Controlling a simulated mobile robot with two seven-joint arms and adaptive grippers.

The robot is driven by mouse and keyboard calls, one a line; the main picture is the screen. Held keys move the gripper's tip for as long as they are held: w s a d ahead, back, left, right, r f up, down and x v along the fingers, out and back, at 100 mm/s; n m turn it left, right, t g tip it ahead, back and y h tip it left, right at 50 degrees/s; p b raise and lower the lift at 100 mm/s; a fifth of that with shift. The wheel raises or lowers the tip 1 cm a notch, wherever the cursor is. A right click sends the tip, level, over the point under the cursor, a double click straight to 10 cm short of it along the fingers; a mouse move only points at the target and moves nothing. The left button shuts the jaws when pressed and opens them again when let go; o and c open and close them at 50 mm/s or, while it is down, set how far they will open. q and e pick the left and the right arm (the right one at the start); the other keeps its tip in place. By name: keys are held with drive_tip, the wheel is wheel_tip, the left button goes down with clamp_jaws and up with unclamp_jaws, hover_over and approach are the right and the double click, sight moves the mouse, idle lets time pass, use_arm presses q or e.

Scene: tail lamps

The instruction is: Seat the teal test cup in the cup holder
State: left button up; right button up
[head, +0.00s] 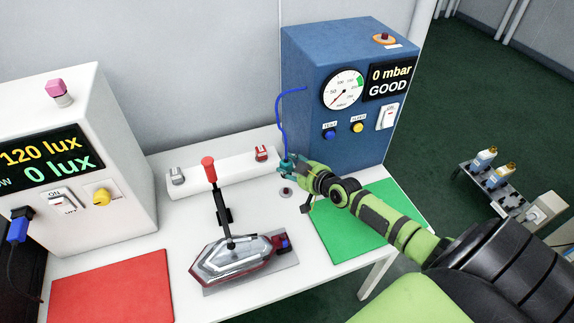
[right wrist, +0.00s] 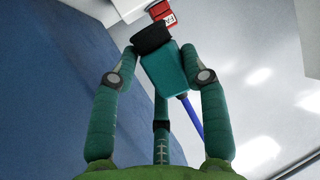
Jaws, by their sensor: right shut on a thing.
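The teal test cup (head: 286,163) is held at the tip of my right gripper (head: 296,170), above the back of the white table. In the right wrist view the cup (right wrist: 166,68) has a dark upper end and sits between the teal-green fingers, which are shut on it. A blue hose (head: 279,120) runs from the cup up to the blue machine. A small round grey piece (head: 286,192) with a dark centre is on the table just below the gripper; it may be the cup holder, but I cannot tell. My left gripper is out of view.
The blue pressure tester (head: 300,75) reads 0 mbar, GOOD. A lamp in a fixture (head: 236,258) with a red-knobbed lever (head: 209,165) stands left of the arm. A white rail (head: 215,176) lies behind. Green (head: 340,230) and red (head: 110,290) mats flank the lamp.

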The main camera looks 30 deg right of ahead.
drive_tip(key=shift+f, duration=0.1)
wheel_tip(320, 180, down, 6)
drive_tip(key=b, duration=0.5)
drive_tip(key=shift+r+b, duration=0.2)
drive_tip(key=shift+b, duration=0.1)
drive_tip(key=shift+f+b, duration=0.7)
drive_tip(key=shift+f, duration=0.1)
idle(1.4)
drive_tip(key=shift+r, duration=0.2)
drive_tip(key=shift+r+p, duration=0.35)
drive_tip(key=shift+p, duration=0.2)
idle(1.2)
drive_tip(key=shift+f+b, duration=0.45)
drive_tip(key=shift+f, duration=0.1)
